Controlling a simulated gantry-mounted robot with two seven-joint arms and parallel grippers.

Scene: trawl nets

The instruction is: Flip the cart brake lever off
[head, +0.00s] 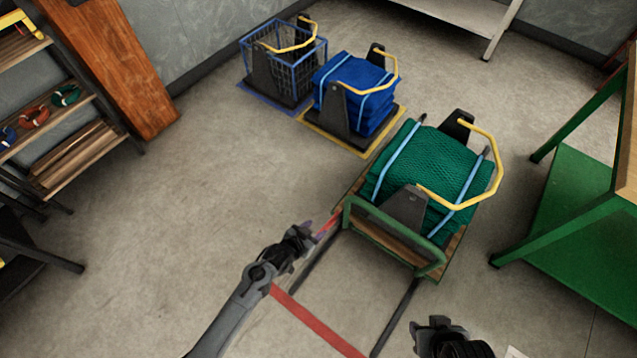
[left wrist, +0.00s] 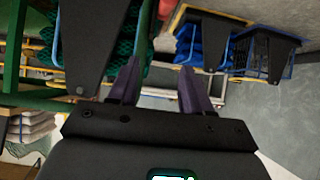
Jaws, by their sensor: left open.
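The cart (head: 368,242) stands on the floor right of centre in the head view, loaded with a green net bundle (head: 432,165). A short red lever (head: 329,226) shows at its near left corner, by the green push handle. My left gripper (head: 309,229) is right beside the lever; I cannot tell whether they touch. In the left wrist view its purple fingers (left wrist: 160,82) are apart with nothing held between them. A red end (left wrist: 166,9), likely the lever's, shows beyond them at the top edge. My right gripper (head: 437,327) is low in the head view, its jaws unclear.
A blue net bundle (head: 355,90) and a blue wire basket (head: 285,65) stand behind the cart. A green workbench (head: 575,205) is at the right, a wooden shelf (head: 70,150) at the left. A red line (head: 312,319) crosses the floor. The floor left of the cart is clear.

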